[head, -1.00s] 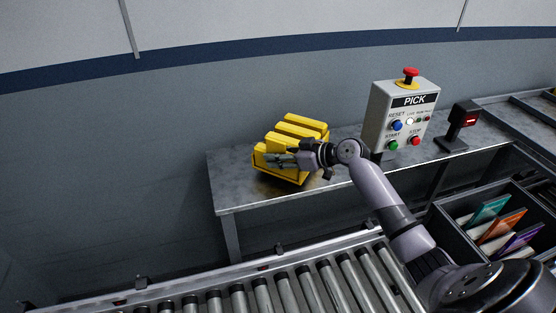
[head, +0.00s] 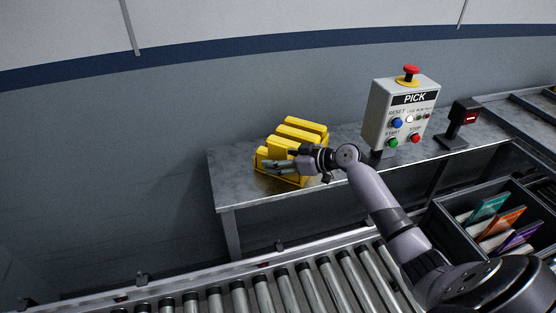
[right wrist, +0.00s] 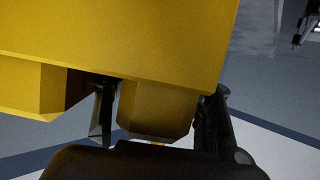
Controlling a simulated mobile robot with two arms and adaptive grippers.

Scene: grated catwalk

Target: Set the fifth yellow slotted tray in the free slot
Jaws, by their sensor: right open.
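Several yellow slotted trays (head: 300,131) sit side by side in a yellow holder (head: 296,181) on the metal table. My right gripper (head: 276,167) is at the front left of this group, with its fingers open. In the right wrist view a large yellow surface (right wrist: 120,40) fills the top. A yellow block-like part (right wrist: 157,108) shows between the two open fingers (right wrist: 157,120); I cannot tell whether they touch it. The gripper hides part of the front tray and holder. I cannot make out a free slot. My left gripper is not in view.
A grey PICK control box (head: 402,112) with a red top button stands right of the trays. A small scanner-like device (head: 462,122) is beyond it. The roller conveyor (head: 262,297) runs in front. A dark bin (head: 447,222) holds coloured folders. The table's left end (head: 228,178) is bare.

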